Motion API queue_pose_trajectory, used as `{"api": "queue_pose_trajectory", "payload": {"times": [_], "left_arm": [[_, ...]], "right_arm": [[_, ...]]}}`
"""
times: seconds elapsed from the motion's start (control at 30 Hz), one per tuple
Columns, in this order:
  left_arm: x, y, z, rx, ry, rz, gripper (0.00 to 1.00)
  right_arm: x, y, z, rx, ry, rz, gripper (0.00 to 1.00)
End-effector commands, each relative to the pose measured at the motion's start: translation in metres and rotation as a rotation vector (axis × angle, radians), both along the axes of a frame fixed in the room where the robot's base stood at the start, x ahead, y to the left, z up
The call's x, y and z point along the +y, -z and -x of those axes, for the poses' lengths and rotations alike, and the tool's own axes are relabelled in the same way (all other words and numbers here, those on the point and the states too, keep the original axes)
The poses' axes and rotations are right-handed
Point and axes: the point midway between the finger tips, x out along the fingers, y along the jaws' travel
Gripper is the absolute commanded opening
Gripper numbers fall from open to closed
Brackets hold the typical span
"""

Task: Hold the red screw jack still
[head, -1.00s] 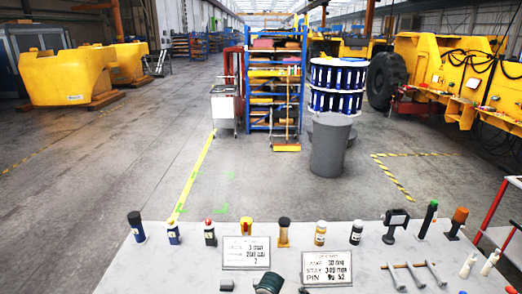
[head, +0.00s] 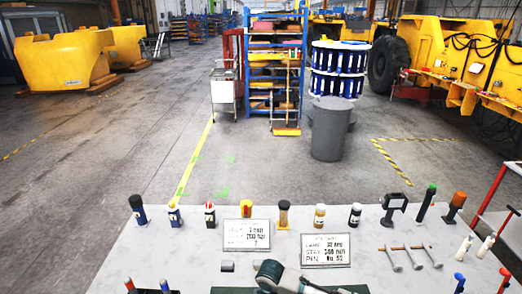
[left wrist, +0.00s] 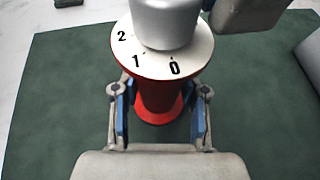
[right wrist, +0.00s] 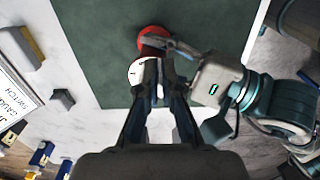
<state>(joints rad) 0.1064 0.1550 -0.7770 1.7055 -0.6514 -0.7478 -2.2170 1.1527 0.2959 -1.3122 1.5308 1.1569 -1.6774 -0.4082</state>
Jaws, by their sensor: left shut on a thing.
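The red screw jack (left wrist: 158,103) stands upright on a green mat (left wrist: 55,95) in the left wrist view. It has a white dial marked 0, 1 and 2, and a grey knob (left wrist: 165,22) on top. My left gripper (left wrist: 159,118) is shut on its red body, one blue-padded finger on each side. In the right wrist view, red parts of the jack (right wrist: 152,36) and its white dial show beyond my right gripper (right wrist: 159,63). The right fingertips are close together over the dial's edge; whether they are open or shut is unclear. The jack is not visible in the head view.
Two printed cards (head: 246,235) (head: 325,250) lie on the grey table (head: 115,265). Several small bottles and a lamp-like stand (head: 394,205) line its far edge. Metal pins (head: 405,250) lie to the right.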

Motion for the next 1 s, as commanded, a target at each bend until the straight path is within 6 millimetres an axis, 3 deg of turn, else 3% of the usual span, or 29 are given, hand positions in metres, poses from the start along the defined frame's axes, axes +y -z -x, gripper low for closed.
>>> {"api": "queue_pose_trajectory", "payload": {"times": [0.6,1.0], "left_arm": [[-0.002,0.0,0.0,0.0,0.004,0.001,0.0],[-0.001,0.0,0.0,0.0,0.002,0.001,0.0]], "right_arm": [[-0.005,-0.002,0.005,0.001,-0.005,-0.007,0.0],[-0.005,-0.049,0.004,-0.001,-0.004,-0.004,0.0]]}}
